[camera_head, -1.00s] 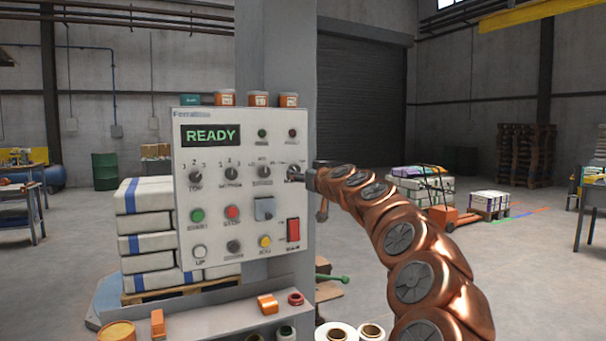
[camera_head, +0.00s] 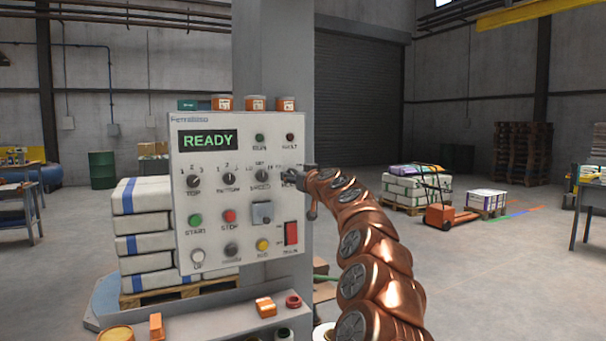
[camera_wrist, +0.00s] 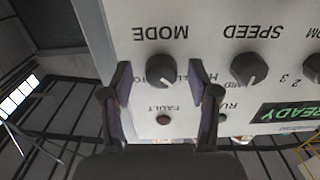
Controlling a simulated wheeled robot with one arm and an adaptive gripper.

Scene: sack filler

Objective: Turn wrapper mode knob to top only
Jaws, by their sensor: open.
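The mode knob (camera_wrist: 167,68) is a round black knob on the light panel, under the word MODE, which appears upside down in the wrist view. My gripper (camera_wrist: 160,74) is open, with one finger on each side of the knob and gaps visible beside it. Contact is not visible. The position labels around the knob are partly covered by the fingers, and I cannot read its setting. In the head view my gripper (camera_head: 303,181) is at the panel's right edge and hides most of this knob.
The control panel (camera_head: 215,262) has a READY display (camera_head: 208,140). The speed knob (camera_wrist: 249,68) is beside the mode knob. A red switch (camera_head: 291,233) and several buttons lie lower. Small orange-labelled tubs (camera_head: 256,103) stand behind the panel's top edge. Stacked sacks (camera_head: 142,228) stand behind it.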

